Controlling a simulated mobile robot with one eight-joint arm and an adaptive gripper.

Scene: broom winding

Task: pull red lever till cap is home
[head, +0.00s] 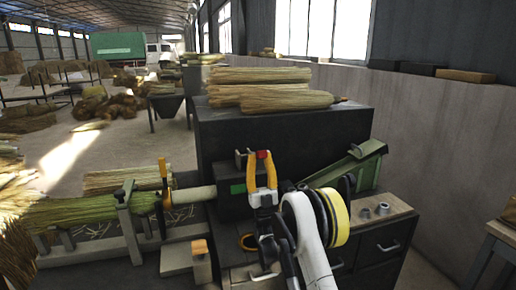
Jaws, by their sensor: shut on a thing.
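My gripper (261,156) has orange-yellow fingers pointing up in front of the dark winding machine (232,205). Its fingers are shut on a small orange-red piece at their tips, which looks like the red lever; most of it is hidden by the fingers. The broom, a green-yellow straw bundle (80,211), lies level at the left. Its pale handle (195,194) runs right into the machine, beside a small green light (238,189). An upright orange part (164,175) stands at the straw's right end. I cannot make out the cap.
Grey supports (129,225) hold the straw at the left. A black and yellow wheel (337,216) and a green sloped chute (352,172) stand right of my arm. Metal rings (382,209) lie on the wooden top. Straw bundles (265,90) lie on the dark cabinet behind.

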